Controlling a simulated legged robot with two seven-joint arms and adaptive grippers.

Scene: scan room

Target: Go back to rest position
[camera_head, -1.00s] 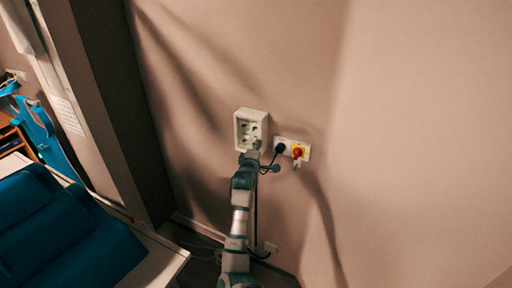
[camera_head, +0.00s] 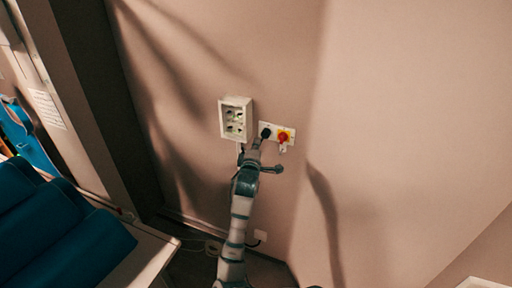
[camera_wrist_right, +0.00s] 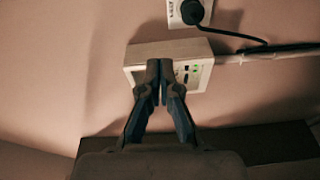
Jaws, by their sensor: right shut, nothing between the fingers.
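My right arm reaches up from the bottom of the head view towards the wall. My right gripper (camera_head: 250,155) is just below a white wall box (camera_head: 236,119) with several sockets or switches on its face. In the right wrist view, the right gripper (camera_wrist_right: 160,82) has its two fingers together and empty, and they overlap the white box (camera_wrist_right: 150,50). Whether they touch the box cannot be told. My left gripper is not in view.
A wall plate with a black plug (camera_head: 265,133) and a red and yellow switch (camera_head: 284,137) is right of the box. Blue cushions (camera_head: 60,235) lie on a white-edged table at lower left. The wall at right is bare.

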